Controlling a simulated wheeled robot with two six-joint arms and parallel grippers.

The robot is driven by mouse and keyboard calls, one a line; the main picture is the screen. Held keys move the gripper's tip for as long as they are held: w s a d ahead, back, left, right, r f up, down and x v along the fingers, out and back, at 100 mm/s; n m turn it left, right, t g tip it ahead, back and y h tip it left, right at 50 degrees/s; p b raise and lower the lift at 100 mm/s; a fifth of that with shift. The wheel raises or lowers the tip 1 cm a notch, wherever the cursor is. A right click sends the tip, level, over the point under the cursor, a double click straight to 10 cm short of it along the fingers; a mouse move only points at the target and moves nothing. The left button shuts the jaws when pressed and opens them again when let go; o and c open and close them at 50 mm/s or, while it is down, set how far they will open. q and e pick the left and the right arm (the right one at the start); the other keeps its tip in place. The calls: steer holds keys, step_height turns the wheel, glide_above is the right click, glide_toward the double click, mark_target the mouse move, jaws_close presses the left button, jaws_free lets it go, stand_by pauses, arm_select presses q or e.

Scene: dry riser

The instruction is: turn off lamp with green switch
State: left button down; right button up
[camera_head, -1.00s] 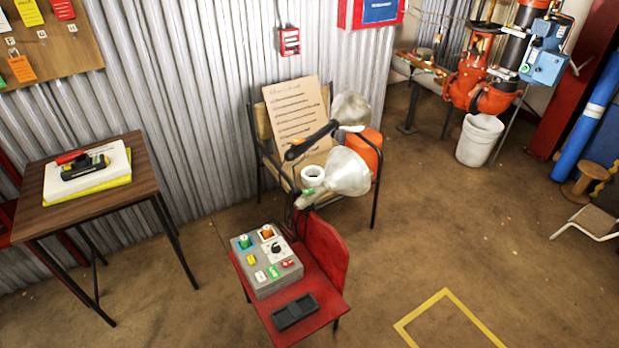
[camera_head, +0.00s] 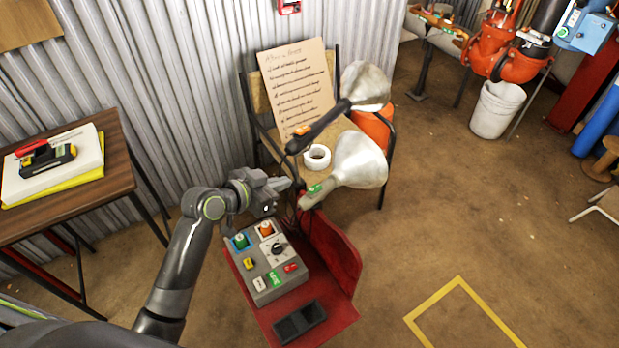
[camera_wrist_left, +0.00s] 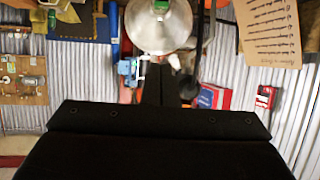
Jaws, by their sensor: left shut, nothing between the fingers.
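The lamp with the green switch (camera_head: 358,163) has a pale cone shade, and its green switch (camera_head: 315,188) sits on the neck at the left end. In the left wrist view the shade (camera_wrist_left: 158,32) is at top centre, with green (camera_wrist_left: 161,4) at the top edge. My left gripper (camera_head: 286,184) is shut and empty, just left of the green switch, with a small apparent gap. Its dark fingers (camera_wrist_left: 160,75) point toward the shade in the wrist view. A second lamp (camera_head: 364,86) has a black neck and orange switch (camera_head: 303,130). My right gripper is not in view.
Behind stands a wooden chair with a written board (camera_head: 297,88) and a white tape roll (camera_head: 317,157).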

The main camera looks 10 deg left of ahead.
arm_select(q)
glide_above(315, 189)
steer(key=s+a, duration=0.2)
steer(key=f, duration=0.3)
steer(key=shift+w+d+f, duration=0.15)
steer(key=shift+d+f, duration=0.05)
steer(key=shift+f, duration=0.2)
step_height(315, 189, down, 3)
steer(key=shift+f, duration=0.1)
steer(key=shift+a+f, duration=0.1)
steer(key=shift+f, duration=0.45)
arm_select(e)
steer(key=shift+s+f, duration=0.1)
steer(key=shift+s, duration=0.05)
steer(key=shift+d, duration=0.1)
